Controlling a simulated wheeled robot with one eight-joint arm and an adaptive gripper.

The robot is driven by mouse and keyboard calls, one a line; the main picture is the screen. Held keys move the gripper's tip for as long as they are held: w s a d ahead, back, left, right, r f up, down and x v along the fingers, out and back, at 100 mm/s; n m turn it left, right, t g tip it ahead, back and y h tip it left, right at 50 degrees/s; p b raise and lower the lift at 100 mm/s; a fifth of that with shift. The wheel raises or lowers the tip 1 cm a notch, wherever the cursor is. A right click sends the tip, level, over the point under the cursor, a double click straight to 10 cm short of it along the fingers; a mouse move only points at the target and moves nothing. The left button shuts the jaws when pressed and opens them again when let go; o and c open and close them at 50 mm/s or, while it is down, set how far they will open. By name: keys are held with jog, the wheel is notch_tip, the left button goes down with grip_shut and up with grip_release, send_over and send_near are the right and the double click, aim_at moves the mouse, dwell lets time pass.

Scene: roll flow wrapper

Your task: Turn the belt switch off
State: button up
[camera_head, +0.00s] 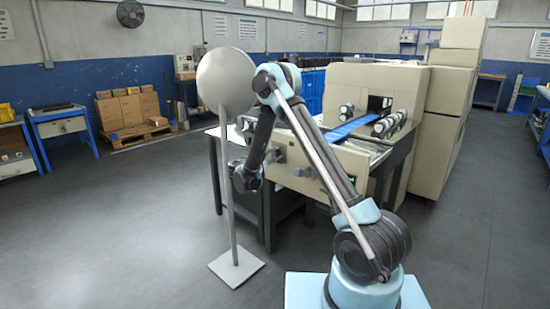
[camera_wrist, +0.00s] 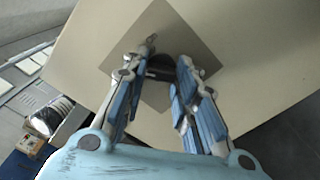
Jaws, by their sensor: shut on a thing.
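In the wrist view, a dark switch knob (camera_wrist: 161,68) sits on a grey-brown diamond-shaped plate (camera_wrist: 165,22) fixed to a cream panel. My gripper (camera_wrist: 160,68) has its two blue-padded fingers on either side of the knob, shut on it. The knob's lower part is partly hidden between the fingers, and its angle is hard to read. In the head view, my arm reaches toward the front of the cream wrapping machine (camera_head: 362,84). My gripper and the switch cannot be made out clearly there.
A blue strip (camera_head: 350,129) lies on the machine's belt between dark rollers. A grey round disc on a pole (camera_head: 226,82) stands left of my arm, close to it. Boxes on a pallet (camera_head: 128,108) are far left. Open floor lies at left and right.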

jog(key=o, duration=1)
jog(key=shift+f, duration=0.15)
jog(key=shift+o, duration=0.2)
jog(key=v, duration=1.2)
jog(key=shift+a, duration=0.1)
